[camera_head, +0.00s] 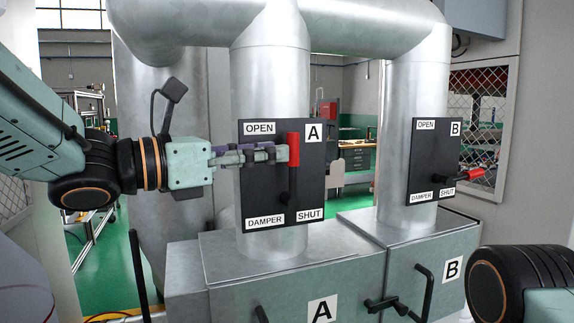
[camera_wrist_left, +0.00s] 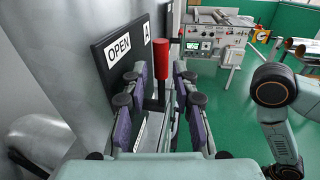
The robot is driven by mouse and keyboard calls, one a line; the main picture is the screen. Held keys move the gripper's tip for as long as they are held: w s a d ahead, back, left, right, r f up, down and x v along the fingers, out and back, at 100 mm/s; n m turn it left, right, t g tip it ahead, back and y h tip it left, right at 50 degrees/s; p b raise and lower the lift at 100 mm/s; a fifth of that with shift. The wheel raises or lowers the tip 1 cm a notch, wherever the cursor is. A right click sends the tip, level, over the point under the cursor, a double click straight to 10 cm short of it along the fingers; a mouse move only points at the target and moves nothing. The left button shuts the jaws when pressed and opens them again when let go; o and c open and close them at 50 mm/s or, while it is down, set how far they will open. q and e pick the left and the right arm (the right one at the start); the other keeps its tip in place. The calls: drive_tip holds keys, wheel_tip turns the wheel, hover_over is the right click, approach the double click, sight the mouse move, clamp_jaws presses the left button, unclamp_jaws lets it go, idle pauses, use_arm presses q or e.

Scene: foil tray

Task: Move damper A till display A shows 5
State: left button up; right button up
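Damper A's black plate (camera_head: 262,205) is on the left duct, marked OPEN at its top and SHUT at its lower right. Its lever, with a red grip (camera_head: 293,149), points nearly straight up. My left gripper (camera_head: 285,153) is at the grip, its fingers level. In the left wrist view the red grip (camera_wrist_left: 161,80) stands between the two spread fingers, with gaps showing on both sides. No display marked A can be made out. My right arm shows at the lower right in the head view, but its fingers are out of frame.
Damper B's plate (camera_head: 428,177) is on the right duct, its red grip (camera_head: 474,174) pointing right. Metal boxes marked A (camera_head: 284,292) and B (camera_head: 441,270) with black handles stand below. A grey console (camera_wrist_left: 212,42) with a small lit screen stands beyond in the wrist view.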

sight(290, 167)
use_arm(q)
drive_tip(key=x, duration=0.3)
drive_tip(key=shift+d+b, duration=0.35)
drive_tip(key=shift+w+a, duration=0.15)
drive_tip(key=shift+a, duration=0.05)
drive_tip(key=shift+c, duration=0.4)
drive_tip(key=shift+r, duration=0.1)
drive_tip(key=c, duration=0.5)
clamp_jaws()
